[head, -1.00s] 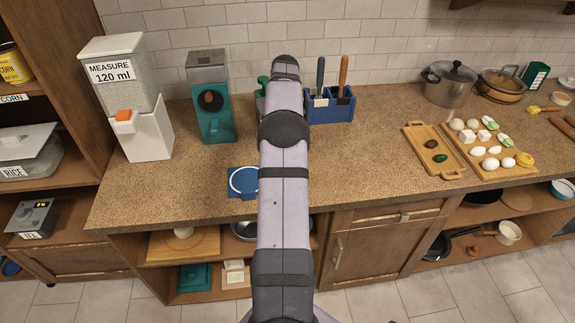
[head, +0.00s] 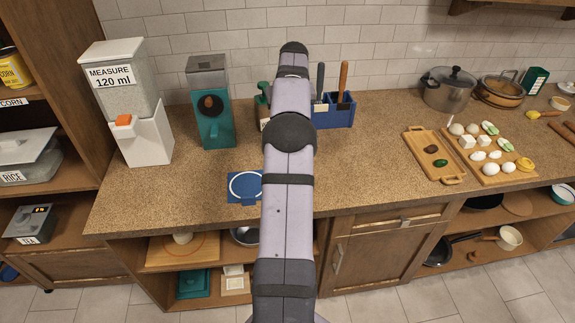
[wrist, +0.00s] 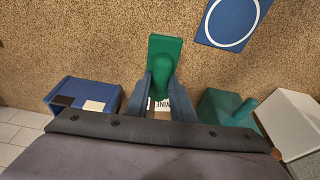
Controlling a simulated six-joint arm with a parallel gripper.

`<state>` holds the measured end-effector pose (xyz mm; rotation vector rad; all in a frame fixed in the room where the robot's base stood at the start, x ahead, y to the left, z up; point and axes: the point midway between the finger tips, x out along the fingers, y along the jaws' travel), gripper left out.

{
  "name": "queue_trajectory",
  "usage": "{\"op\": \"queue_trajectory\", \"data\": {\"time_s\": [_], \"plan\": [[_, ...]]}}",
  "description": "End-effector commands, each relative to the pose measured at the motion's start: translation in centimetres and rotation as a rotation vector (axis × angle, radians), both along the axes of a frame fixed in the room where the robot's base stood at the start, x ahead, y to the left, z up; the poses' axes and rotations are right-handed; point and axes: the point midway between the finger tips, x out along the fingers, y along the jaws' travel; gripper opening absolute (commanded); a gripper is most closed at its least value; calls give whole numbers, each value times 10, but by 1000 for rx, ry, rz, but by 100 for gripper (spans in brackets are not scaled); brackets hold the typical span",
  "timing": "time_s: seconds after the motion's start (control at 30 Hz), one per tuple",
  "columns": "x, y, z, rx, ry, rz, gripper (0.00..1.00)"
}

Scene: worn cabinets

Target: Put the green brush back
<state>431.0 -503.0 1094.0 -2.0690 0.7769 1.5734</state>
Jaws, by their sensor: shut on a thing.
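The green brush (wrist: 165,52) is between the two fingers of my gripper (wrist: 161,82) in the wrist view, and the fingers are shut on it. Its broad flat end points up in that view, and its lower part is hidden by the fingers. The blue holder (head: 337,118) stands against the wall, right of my arm. It holds a dark-handled tool (head: 320,80) and a brown-handled tool (head: 343,78). The holder also shows left of my gripper in the wrist view (wrist: 82,93).
A white dispenser (head: 143,138) is farther left. A blue mat (head: 236,196) lies in front. The counter between holder and wooden tray (head: 414,145) is clear.

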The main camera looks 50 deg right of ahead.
Motion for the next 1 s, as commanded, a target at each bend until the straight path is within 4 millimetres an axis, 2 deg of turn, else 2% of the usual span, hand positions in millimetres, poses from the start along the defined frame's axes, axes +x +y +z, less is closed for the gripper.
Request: {"op": "queue_trajectory", "data": {"time_s": [0.47, 0.8, 1.0], "plan": [[-4, 5, -6, 0, 0, -68, 0], [-4, 6, -52, 2, 1, -67, 0], [-4, 5, -64, -1, -1, -67, 0]]}}
